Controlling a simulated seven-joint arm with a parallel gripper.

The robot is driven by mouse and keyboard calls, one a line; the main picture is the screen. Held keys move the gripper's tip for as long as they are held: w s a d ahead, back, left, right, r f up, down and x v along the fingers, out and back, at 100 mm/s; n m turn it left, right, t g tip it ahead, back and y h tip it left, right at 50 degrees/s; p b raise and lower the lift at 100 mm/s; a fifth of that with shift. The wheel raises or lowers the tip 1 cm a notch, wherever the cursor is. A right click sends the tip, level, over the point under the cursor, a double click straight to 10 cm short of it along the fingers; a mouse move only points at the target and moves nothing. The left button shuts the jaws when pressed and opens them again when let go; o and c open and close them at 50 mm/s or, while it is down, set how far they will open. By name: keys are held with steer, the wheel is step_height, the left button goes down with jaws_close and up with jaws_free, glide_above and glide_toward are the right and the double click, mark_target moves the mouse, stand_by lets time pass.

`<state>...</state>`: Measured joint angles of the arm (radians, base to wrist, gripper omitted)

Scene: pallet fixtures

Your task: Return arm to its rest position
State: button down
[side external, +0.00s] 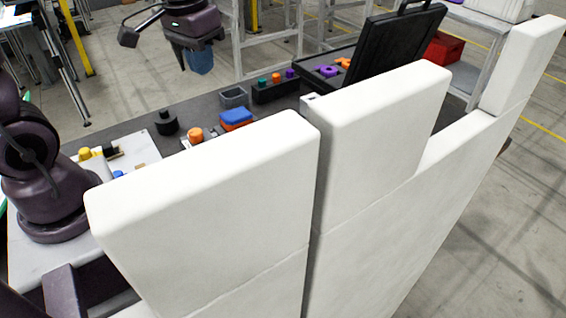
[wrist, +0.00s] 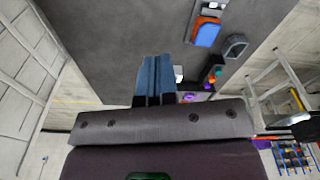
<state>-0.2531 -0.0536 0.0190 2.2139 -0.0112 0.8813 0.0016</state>
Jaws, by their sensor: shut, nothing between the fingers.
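My gripper (side external: 200,62) hangs above the far edge of the dark table in the side external view, clear of everything on it. In the wrist view its two blue fingers (wrist: 153,78) lie side by side, shut with nothing between them. My arm's dark links lead up out of the picture at the top of the side external view.
Large white blocks (side external: 210,210) hide much of the dark table (side external: 210,105). On it are a blue and orange piece (side external: 236,118), a grey bin (side external: 233,97), a black rack (side external: 275,88) with coloured pieces, and an open black case (side external: 385,50). The air around my gripper is free.

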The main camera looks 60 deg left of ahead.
steer(key=s+d+r+m+t, duration=0.3)
steer(key=s+d+r+t, duration=0.1)
steer(key=s+d+r, duration=0.3)
steer(key=shift+s+d+r, duration=0.2)
steer(key=shift+s+d, duration=0.15)
steer(key=shift+s, duration=0.5)
stand_by(0.9)
